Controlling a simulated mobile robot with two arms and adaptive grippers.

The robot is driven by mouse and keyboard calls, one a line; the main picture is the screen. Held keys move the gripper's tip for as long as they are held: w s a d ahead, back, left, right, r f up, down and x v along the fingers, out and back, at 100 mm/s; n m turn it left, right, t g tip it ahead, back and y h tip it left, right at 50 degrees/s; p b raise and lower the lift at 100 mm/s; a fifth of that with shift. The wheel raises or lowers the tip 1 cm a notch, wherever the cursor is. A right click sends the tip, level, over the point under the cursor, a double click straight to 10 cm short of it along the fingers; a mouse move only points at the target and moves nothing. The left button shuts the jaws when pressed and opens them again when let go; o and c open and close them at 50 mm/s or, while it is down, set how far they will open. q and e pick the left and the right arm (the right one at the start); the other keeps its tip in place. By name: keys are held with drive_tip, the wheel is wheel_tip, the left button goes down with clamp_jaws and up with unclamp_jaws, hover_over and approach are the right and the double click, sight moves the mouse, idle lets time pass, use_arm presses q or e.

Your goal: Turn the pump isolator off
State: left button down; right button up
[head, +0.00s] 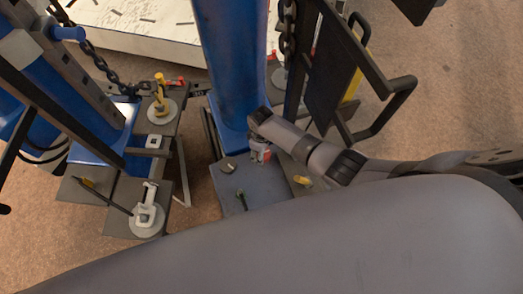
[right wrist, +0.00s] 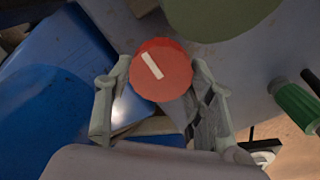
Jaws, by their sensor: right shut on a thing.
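The pump isolator appears to be the round red knob (right wrist: 161,70) with a white bar mark, seen face-on in the right wrist view. The bar slants from upper left to lower right. My right gripper (right wrist: 160,100) has one finger on each side of the knob and is shut on it. My left gripper is not in view.
A green-handled tool (right wrist: 297,104) lies close to the right finger. The blue post (head: 228,65) and a dark frame with a handle (head: 395,95) stand close to my right arm. A white clamp (head: 148,212) and a yellow-handled item (head: 160,92) stand on the left bench.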

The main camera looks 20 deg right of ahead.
drive_tip(key=o, duration=1.2)
drive_tip(key=shift+c, duration=0.2)
